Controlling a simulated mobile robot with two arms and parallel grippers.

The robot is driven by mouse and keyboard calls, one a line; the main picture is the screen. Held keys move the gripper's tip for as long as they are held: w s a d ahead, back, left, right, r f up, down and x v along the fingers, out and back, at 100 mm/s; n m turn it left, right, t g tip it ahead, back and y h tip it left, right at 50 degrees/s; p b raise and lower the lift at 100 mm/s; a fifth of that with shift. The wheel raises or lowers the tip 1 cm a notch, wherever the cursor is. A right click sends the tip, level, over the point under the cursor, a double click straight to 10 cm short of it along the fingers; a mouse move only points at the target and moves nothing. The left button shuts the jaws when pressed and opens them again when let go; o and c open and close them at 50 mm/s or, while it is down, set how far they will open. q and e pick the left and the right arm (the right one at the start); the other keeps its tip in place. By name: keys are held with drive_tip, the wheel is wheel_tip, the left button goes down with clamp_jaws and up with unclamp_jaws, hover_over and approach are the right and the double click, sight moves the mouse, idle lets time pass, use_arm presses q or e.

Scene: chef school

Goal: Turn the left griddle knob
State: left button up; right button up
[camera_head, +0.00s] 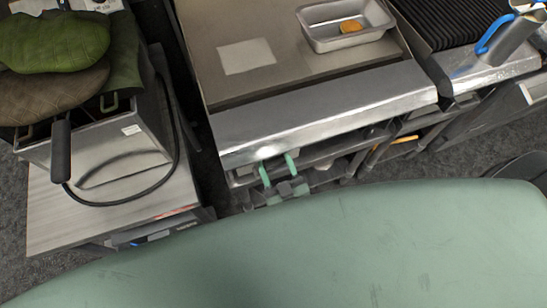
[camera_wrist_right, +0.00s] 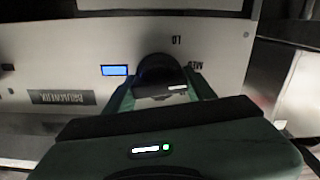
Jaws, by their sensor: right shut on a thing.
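The griddle (camera_head: 325,115) has a flat steel top and a bright front edge. Its front panel is hidden in the head view but shows in the right wrist view (camera_wrist_right: 220,60). A round black knob (camera_wrist_right: 158,68) sits on that panel, with "LO" and a partly hidden marking beside it. My right gripper (camera_head: 278,170) is at the griddle's front, just below its edge. In the right wrist view its green fingers stand on either side of the knob, shut on it. I cannot tell from these frames whether this is the left knob. My left gripper is not in view.
A small blue display (camera_wrist_right: 115,70) and a dark nameplate (camera_wrist_right: 62,97) are on the panel. A metal tray (camera_head: 335,38) with a golden-brown piece of food stands on the griddle. A fryer-like unit (camera_head: 95,165) is at left; a ribbed grill (camera_head: 450,20) is at right.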

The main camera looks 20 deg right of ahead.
drive_tip(key=shift+m, duration=0.4)
drive_tip(key=m, duration=0.3)
drive_tip(key=shift+d+m, duration=0.1)
drive_tip(key=shift+m, duration=0.2)
drive_tip(key=m, duration=0.5)
drive_tip(key=shift+d+f, duration=0.1)
drive_tip(key=m+b, duration=0.2)
drive_tip(key=m, duration=0.3)
drive_tip(key=shift+f+m, duration=0.1)
drive_tip(key=shift+m, duration=0.3)
drive_tip(key=shift+m+b, duration=0.65)
drive_tip(key=shift+m, duration=1.65)
drive_tip(key=o, duration=1.4)
drive_tip(key=shift+d, duration=0.1)
